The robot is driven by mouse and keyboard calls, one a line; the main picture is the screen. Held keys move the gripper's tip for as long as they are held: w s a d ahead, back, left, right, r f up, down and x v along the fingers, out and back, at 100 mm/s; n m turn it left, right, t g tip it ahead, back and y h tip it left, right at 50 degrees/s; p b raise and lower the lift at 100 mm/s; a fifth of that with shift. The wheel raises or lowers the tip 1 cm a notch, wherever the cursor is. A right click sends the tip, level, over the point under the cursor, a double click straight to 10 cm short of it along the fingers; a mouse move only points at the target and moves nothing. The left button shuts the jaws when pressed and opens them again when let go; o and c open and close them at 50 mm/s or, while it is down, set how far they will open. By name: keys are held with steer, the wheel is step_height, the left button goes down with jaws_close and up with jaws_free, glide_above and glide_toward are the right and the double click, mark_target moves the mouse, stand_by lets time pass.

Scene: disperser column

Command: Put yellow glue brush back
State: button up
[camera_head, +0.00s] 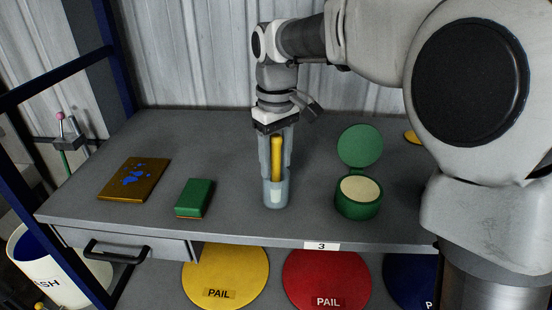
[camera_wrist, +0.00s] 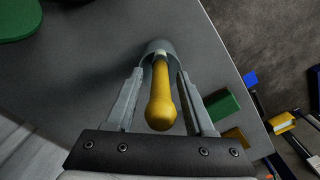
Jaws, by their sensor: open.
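In the wrist view, the brush handle (camera_wrist: 161,100) lies between my two open fingers (camera_wrist: 158,100), with a gap visible on both sides. The cup's rim (camera_wrist: 157,46) shows beyond the handle.
A green pot (camera_head: 358,204) with its lid open stands to the right. A green block (camera_head: 194,198) and a brown board with blue stains (camera_head: 134,179) lie to the left. Yellow (camera_head: 226,278) and red pail lids (camera_head: 327,280) are below the table edge.

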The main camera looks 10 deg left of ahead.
mark_target(277, 136)
step_height(277, 136, up, 8)
steer(key=shift+f, duration=0.1)
steer(key=shift+s+d, duration=0.1)
stand_by(0.5)
